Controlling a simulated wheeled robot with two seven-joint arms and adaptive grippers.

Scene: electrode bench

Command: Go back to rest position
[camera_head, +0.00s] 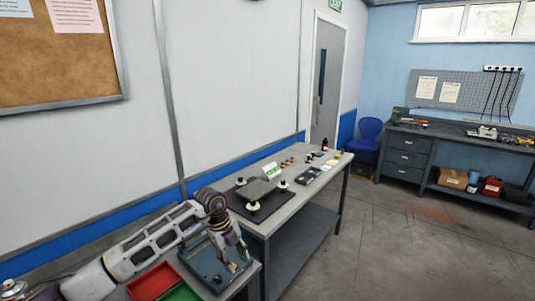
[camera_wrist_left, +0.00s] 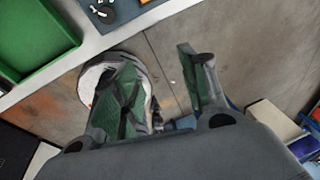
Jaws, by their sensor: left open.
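My left arm comes in from the left in the head view. Its gripper (camera_head: 233,262) points down over the blue-grey tray (camera_head: 203,270) on the near bench. In the left wrist view the two fingers of the left gripper (camera_wrist_left: 157,75) stand apart with nothing held between them. Floor and the bench edge show beyond them. My right gripper is in neither view.
A red bin (camera_head: 153,282) and a green bin (camera_head: 180,292) sit beside the tray. The farther bench (camera_head: 318,184) carries a black mat (camera_head: 262,207) with a stand and small bottles. Open floor (camera_head: 400,235) lies right. A blue chair (camera_head: 369,132) stands at the back.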

